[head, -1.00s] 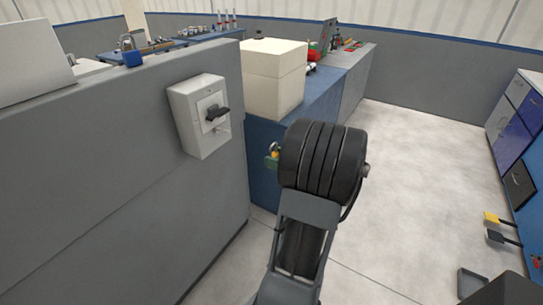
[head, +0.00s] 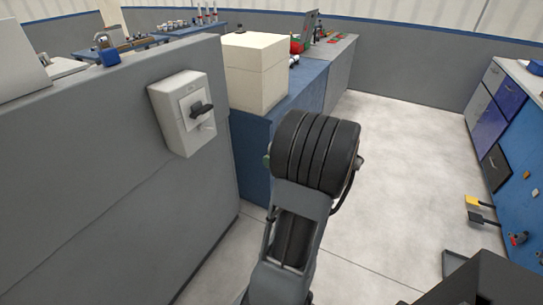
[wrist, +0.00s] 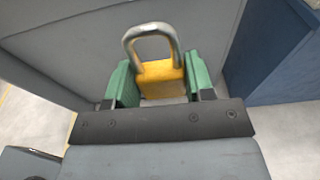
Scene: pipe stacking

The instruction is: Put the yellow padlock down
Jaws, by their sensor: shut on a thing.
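The yellow padlock (wrist: 162,80) with its silver shackle is in the wrist view, between the green fingers of my gripper (wrist: 160,86). My gripper is shut on its body, and the shackle points away from my wrist. The padlock is held in the air; grey panelling shows behind it and pale floor below. In the head view my arm hides the padlock and most of the gripper; only a bit of green finger (head: 266,161) shows at the arm's left edge.
A grey partition (head: 110,150) with a white switch box (head: 183,113) stands at the left. A blue padlock (head: 108,54) sits on its top. A blue cabinet with a cream box (head: 255,75) is behind my arm. Open floor (head: 410,140) lies to the right.

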